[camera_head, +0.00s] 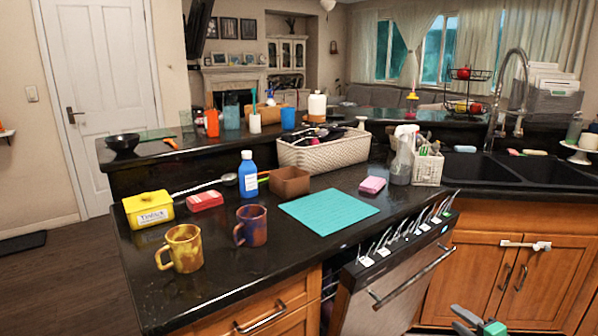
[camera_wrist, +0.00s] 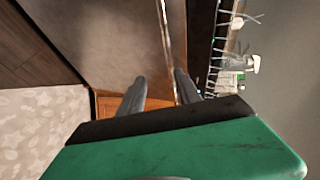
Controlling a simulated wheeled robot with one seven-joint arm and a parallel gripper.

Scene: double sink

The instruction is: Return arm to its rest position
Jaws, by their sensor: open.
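My gripper (camera_head: 478,322) shows at the bottom edge of the head view, right of centre, grey with a green part. It is in front of the lower cabinets, below the counter and right of the dishwasher. In the wrist view my gripper (camera_wrist: 160,88) has its two grey fingers apart with nothing held between them. The rest of my arm is out of the head view.
The dishwasher door (camera_head: 392,285) is tilted partly open beside my gripper. Cabinet doors (camera_head: 498,275) have a white latch (camera_head: 525,245). The black counter (camera_head: 330,205) holds two mugs, a teal mat (camera_head: 328,208) and a basket (camera_head: 322,152). The double sink (camera_head: 525,170) is at right.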

